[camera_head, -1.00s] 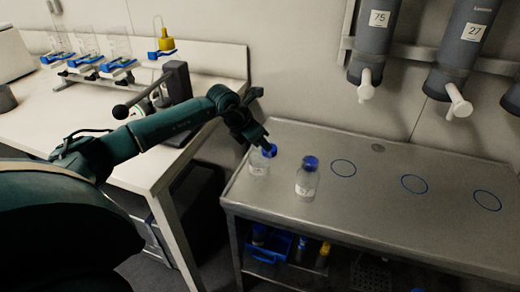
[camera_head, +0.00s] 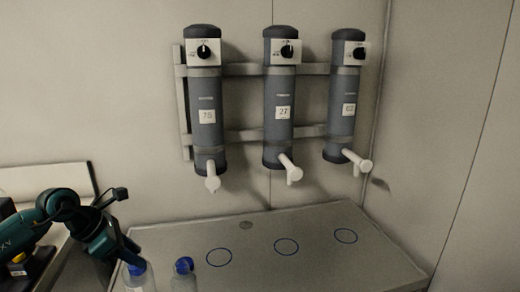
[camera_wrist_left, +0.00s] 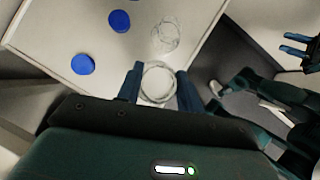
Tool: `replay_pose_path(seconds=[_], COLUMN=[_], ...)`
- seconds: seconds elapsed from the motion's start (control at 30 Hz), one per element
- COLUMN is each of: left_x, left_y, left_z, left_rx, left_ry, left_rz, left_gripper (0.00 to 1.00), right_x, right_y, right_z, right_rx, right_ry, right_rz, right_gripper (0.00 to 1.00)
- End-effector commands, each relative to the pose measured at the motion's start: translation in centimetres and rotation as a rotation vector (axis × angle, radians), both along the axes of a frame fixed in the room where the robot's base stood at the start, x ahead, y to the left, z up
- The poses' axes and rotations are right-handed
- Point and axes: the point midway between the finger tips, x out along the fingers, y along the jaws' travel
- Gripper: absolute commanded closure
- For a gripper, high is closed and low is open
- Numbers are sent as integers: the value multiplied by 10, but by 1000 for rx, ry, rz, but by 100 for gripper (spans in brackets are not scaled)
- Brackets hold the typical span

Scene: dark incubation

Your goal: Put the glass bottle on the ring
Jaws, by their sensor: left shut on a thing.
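My left gripper (camera_wrist_left: 159,84) is shut on a clear glass bottle (camera_wrist_left: 158,70), whose round outline shows between the fingers in the left wrist view. In the head view my left gripper (camera_head: 122,258) is low at the left, at the held bottle (camera_head: 138,284); its lower part is cut off. A second glass bottle (camera_head: 183,284) stands close to its right. Three blue rings (camera_head: 219,257) (camera_head: 286,246) (camera_head: 345,235) mark the metal table. My right gripper (camera_wrist_left: 294,44) is open and empty.
Three grey dispensers (camera_head: 207,95) (camera_head: 278,95) (camera_head: 344,95) with white spouts hang on the wall above the table (camera_head: 310,270). A white bench (camera_head: 45,180) stands at the left. The table around the rings is clear.

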Motion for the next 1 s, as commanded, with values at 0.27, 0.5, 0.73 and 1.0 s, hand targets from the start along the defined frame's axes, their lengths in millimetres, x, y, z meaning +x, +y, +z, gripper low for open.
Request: replay_pose_path(seconds=[0.27,0.5,0.73,1.0], left_x=[-45,-96,-135,-148], left_y=[-55,-87,-96,-96], left_z=[3,15,29,32], left_rx=[-2,1,2,-6], left_ry=[-1,-1,1,-5], left_rz=[-719,-1457,-2008,-2193], left_gripper=[100,100,100,100], right_x=[-4,-5,-5,-5], right_y=[-5,-9,-12,-15], right_z=[6,14,19,15], right_rx=[-27,-49,-65,-75], right_ry=[26,41,51,61], right_rz=[-3,-7,-12,-17], right_gripper=[64,64,64,64])
